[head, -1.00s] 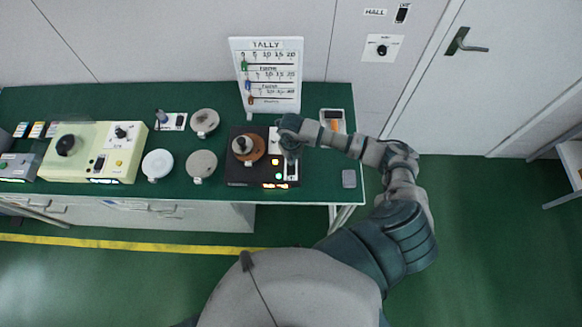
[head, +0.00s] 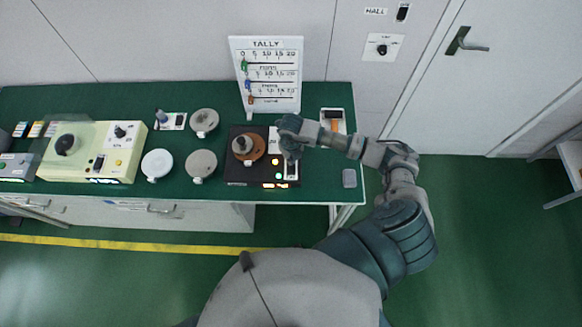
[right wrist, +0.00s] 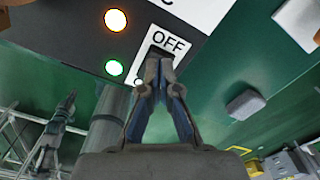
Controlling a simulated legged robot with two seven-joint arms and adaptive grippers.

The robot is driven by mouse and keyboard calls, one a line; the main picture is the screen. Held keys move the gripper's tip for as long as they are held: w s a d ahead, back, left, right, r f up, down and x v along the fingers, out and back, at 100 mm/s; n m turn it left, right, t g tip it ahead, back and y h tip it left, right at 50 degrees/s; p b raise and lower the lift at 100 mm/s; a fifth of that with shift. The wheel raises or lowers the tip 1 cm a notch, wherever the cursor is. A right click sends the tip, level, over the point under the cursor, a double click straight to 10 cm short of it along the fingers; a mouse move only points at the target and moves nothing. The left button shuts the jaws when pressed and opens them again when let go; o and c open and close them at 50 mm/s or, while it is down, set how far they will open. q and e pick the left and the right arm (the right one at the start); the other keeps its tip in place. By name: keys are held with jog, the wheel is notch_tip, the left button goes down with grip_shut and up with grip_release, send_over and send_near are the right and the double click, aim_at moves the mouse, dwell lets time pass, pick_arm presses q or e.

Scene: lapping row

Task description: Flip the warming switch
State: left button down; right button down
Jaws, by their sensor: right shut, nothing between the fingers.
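The dark unit (head: 236,172) with a round brown plate on top stands near the right end of the green bench. On its right side is a white-framed switch marked OFF (right wrist: 166,42), seen in the right wrist view. My right gripper (right wrist: 161,75) is shut and empty, its fingertips right over the lower part of this switch. They hide much of it, so I cannot tell its position or whether they touch it. In the head view the right gripper (head: 290,154) covers the same spot. No WARMING label is readable. My left gripper does not show in the head view.
An orange lamp (right wrist: 116,20) and a green lamp (right wrist: 114,67) glow beside the switch. A TALLY board (head: 268,75) stands behind the unit. A small grey box (head: 349,178) lies to its right. A cream unit (head: 97,147) stands at the left.

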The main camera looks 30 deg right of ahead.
jog(key=shift+f+b, duration=0.55)
jog(key=shift+f, duration=0.25)
jog(key=shift+r, duration=0.15)
jog(key=shift+r+p, duration=2.6)
jog(key=shift+r, duration=0.85)
